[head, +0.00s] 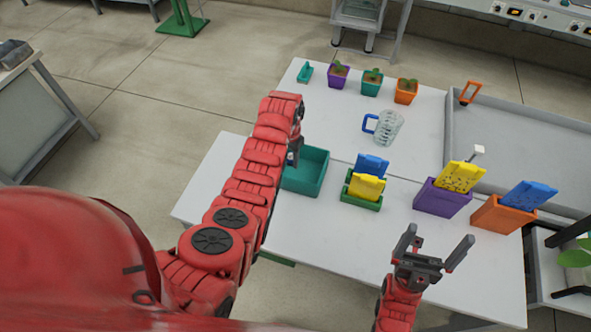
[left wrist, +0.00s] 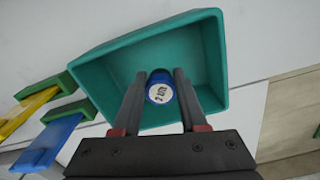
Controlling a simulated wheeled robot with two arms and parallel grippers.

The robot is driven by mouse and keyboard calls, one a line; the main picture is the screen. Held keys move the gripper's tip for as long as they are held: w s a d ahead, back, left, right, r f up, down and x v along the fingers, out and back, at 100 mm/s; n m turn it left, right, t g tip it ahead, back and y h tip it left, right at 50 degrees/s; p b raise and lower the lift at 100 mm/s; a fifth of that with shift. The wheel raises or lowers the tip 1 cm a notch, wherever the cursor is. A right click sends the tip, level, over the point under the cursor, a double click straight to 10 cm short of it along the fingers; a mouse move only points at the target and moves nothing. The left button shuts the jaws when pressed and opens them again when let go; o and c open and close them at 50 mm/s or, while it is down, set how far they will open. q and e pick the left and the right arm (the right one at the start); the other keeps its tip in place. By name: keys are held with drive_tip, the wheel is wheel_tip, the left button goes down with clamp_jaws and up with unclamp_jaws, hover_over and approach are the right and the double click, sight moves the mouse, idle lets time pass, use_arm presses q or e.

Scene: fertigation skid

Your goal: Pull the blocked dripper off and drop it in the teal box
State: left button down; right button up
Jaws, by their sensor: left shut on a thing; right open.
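My left gripper (head: 292,156) is over the left side of the teal box (head: 312,176) on the white table. In the left wrist view its two dark fingers (left wrist: 159,82) are shut on a small round blue dripper (left wrist: 152,99) with a white lettered face. The open teal box (left wrist: 110,62) lies behind the dripper in that view, and its visible floor looks empty. In the head view the dripper is mostly hidden by the arm and gripper. My right gripper (head: 436,252) is open and empty near the table's front, its fingers spread.
A green holder (head: 361,201) with blue and yellow cards stands right of the box. A purple holder (head: 441,199) and an orange holder (head: 497,215) stand farther right. A clear jug (head: 389,128) and small potted plants are behind. A grey tray (head: 520,110) fills the back right.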

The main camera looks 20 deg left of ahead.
use_arm(q)
drive_tip(key=shift+f, duration=0.3)
drive_tip(key=shift+c, duration=1.8)
unclamp_jaws()
drive_tip(key=shift+r, duration=0.1)
drive_tip(key=shift+r+b, duration=0.35)
drive_tip(key=shift+r, duration=0.15)
wheel_tip(320, 180, up, 4)
drive_tip(key=shift+w+b, duration=0.1)
drive_tip(key=shift+b, duration=0.8)
wheel_tip(320, 180, up, 12)
drive_tip(key=p, duration=0.7)
drive_tip(key=shift+r+p, duration=0.15)
drive_tip(key=shift+p, duration=0.25)
